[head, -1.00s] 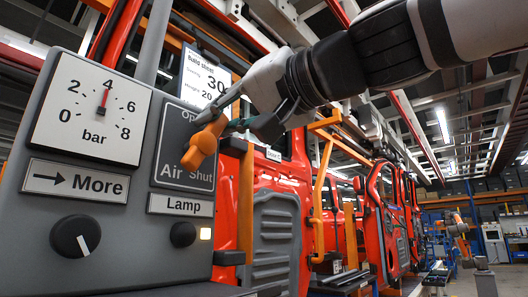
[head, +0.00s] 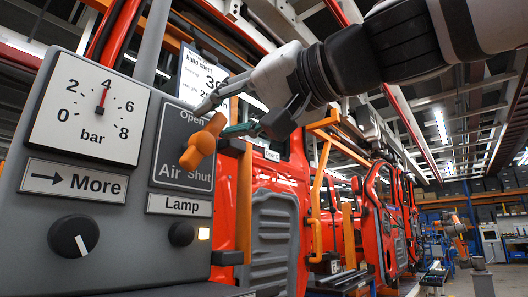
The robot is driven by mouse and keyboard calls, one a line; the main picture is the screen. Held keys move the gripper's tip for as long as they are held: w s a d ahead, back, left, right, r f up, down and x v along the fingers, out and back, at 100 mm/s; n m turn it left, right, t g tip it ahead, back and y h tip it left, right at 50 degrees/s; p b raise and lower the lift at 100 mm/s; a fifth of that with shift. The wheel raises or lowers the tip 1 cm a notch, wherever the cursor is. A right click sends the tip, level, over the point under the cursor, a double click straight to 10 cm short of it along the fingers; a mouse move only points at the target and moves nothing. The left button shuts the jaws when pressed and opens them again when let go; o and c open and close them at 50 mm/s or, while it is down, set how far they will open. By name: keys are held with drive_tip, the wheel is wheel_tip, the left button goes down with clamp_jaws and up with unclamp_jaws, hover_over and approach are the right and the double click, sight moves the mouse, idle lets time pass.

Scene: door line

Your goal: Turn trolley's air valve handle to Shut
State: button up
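The orange air valve handle (head: 203,143) sits on the dark plate (head: 172,172) marked Open at the top and Air and Shut below. The handle slants, with one end at upper right and a thicker end at lower left. My gripper (head: 214,120) reaches in from the upper right. Its two fingers are apart, one above and one to the right of the handle's upper end. I cannot tell whether either finger touches the handle. The grey trolley panel (head: 130,230) carries the plate.
The panel also holds a bar gauge (head: 92,108) with its needle near 4, a More knob (head: 73,236), and a small Lamp knob (head: 181,234) beside a lit lamp (head: 204,233). Red vehicle bodies (head: 285,185) and orange frames stand behind at right.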

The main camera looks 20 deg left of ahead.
drive_tip(key=v, duration=0.6)
drive_tip(key=shift+d, duration=0.2)
drive_tip(key=shift+s, duration=0.15)
drive_tip(key=shift+c, duration=0.3)
